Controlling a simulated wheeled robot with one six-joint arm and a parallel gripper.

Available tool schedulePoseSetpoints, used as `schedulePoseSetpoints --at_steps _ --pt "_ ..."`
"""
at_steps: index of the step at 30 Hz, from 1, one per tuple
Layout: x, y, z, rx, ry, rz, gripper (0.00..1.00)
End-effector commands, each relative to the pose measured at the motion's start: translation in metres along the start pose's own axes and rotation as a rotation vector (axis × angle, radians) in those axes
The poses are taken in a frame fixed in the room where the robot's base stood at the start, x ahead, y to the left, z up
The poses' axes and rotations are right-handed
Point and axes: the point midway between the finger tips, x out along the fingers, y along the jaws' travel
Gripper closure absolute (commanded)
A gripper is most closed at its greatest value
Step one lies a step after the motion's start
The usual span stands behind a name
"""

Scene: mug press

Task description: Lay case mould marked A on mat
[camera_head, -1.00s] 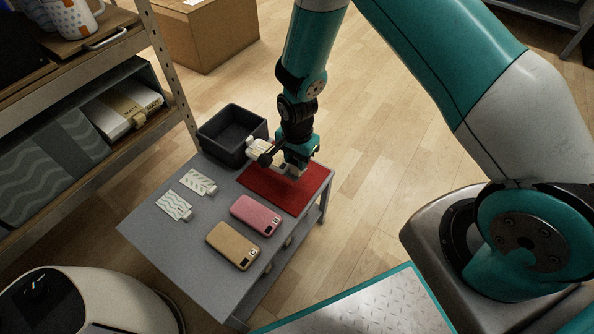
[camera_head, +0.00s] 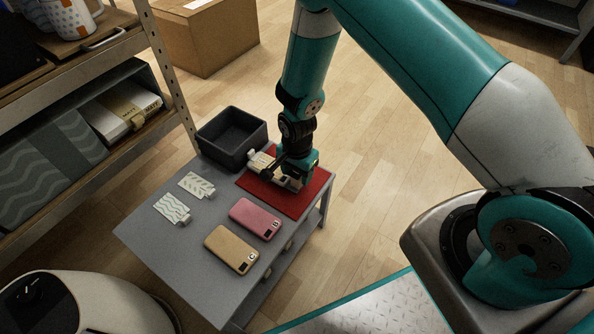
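The red mat (camera_head: 308,201) lies at the far right of the grey table. A pale case mould (camera_head: 262,161) with a small tab at its left end is in my gripper (camera_head: 283,176). The mould is over the mat, low and close to its surface; I cannot tell whether it touches. My gripper points down and covers the middle of the mould, and its fingertips are partly hidden. No letter on the mould can be read. Two more pale moulds with wavy and leaf-like patterns, a lower one (camera_head: 171,208) and an upper one (camera_head: 196,184), lie on the table's left part.
A pink phone case (camera_head: 254,218) and a gold phone case (camera_head: 231,249) lie in front of the mat. A dark open bin (camera_head: 232,137) stands behind it. A shelf rack (camera_head: 167,85) is to the left. The table (camera_head: 165,250) is bare at its front left.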

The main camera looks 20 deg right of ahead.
Motion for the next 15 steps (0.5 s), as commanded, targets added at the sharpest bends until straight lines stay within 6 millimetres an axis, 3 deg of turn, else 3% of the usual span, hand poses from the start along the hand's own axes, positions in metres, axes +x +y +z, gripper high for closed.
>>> schedulePoseSetpoints --at_steps 7,15 --pt "-0.013 -0.001 0.0 0.0 0.001 -0.002 0.45" --pt "-0.072 -0.001 0.0 0.0 0.001 -0.003 0.45"
